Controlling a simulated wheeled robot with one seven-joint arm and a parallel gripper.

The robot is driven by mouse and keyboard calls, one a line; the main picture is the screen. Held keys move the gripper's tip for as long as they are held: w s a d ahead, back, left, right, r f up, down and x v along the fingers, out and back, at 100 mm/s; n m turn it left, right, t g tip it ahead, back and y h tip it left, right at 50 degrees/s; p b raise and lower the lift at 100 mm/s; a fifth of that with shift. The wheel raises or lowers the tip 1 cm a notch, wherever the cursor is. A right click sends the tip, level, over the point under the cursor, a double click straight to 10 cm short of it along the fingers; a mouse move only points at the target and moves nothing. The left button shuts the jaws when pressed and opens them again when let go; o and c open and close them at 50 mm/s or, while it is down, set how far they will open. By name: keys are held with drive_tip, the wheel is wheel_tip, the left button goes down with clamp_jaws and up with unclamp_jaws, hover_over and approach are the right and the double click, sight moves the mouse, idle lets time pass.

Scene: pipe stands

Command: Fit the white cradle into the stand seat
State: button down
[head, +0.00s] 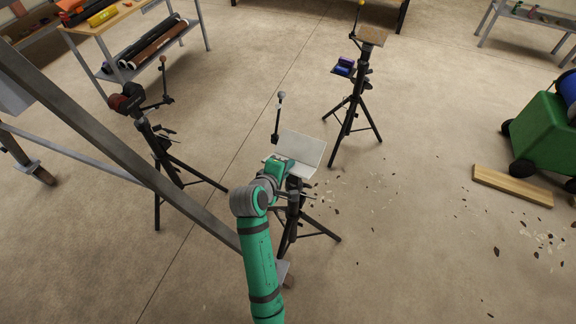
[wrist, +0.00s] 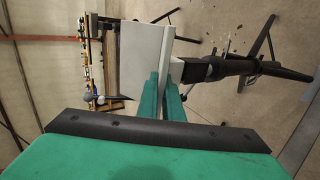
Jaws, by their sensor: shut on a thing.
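The white cradle (head: 301,149) is a pale V-shaped piece at the top of the nearest tripod stand (head: 292,205), in the middle of the head view. My gripper (head: 279,168) is at the cradle's near left side. In the wrist view the green fingers (wrist: 161,98) are shut on a thin white part of the cradle (wrist: 143,60). The black post of the stand (wrist: 235,67) comes in from the right and ends close to the cradle.
A second tripod stand (head: 355,105) with a tan top stands behind. A third stand (head: 165,150) with a dark red top is at left. A grey slanted beam (head: 120,125) crosses the left foreground.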

drive_tip(key=shift+f, duration=0.6)
drive_tip(key=c, duration=1.8)
unclamp_jaws()
drive_tip(key=shift+c, duration=0.2)
drive_tip(key=shift+f, duration=0.1)
drive_tip(key=shift+s, duration=0.1)
drive_tip(key=v, duration=0.5)
drive_tip(key=shift+d, duration=0.1)
